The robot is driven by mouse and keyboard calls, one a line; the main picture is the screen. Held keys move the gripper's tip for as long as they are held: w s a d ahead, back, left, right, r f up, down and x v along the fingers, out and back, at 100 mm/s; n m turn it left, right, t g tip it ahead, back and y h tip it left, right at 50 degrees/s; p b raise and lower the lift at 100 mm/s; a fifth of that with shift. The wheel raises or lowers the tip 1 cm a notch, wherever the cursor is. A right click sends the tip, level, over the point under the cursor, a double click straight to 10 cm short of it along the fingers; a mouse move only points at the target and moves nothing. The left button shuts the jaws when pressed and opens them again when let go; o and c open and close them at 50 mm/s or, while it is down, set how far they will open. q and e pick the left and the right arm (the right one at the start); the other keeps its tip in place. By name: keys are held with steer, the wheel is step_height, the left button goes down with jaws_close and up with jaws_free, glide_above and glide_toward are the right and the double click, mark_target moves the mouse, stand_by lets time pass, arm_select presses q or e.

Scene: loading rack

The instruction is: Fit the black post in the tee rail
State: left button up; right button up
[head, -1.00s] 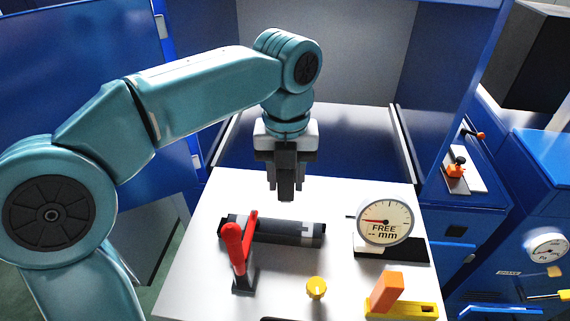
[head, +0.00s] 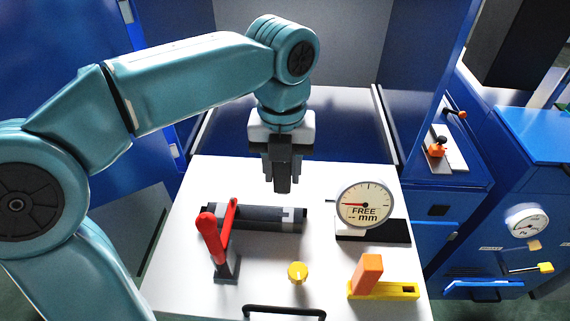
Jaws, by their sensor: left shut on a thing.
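The black post (head: 283,178) is held upright, pointing down, in my left gripper (head: 282,165). The gripper is shut on it, and the fingers hide its upper part. The tee rail (head: 262,217) is a dark bar lying crosswise on the white table, with a light grey marked patch near its right end. The post's lower end shows just behind the rail's right part in the picture, apart from it. The exact height of the gap cannot be told. My right gripper is not in view.
A red-handled lever clamp (head: 213,240) stands at the rail's left front. A round dial gauge (head: 365,205) reading "FREE -- mm" stands at right. A yellow knob (head: 297,272), an orange block (head: 369,269) on a yellow base and a black handle (head: 284,309) are in front.

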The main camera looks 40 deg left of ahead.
mark_target(282, 192)
arm_select(q)
steer(key=shift+w+d, duration=0.1)
steer(key=shift+f, duration=0.3)
steer(key=shift+a+f+b, duration=0.2)
steer(key=shift+f+b, duration=0.7)
steer(key=shift+b, duration=0.05)
steer(key=shift+d+f+b, duration=0.2)
steer(key=shift+f+b, duration=0.25)
steer(key=shift+f, duration=0.2)
steer(key=shift+a+f+b, duration=0.15)
steer(key=shift+f+b, duration=0.55)
steer(key=shift+f, duration=0.25)
steer(key=shift+f+b, duration=0.35)
steer(key=shift+f, duration=0.2)
steer(key=shift+f+b, duration=0.6)
steer(key=shift+f, duration=0.45)
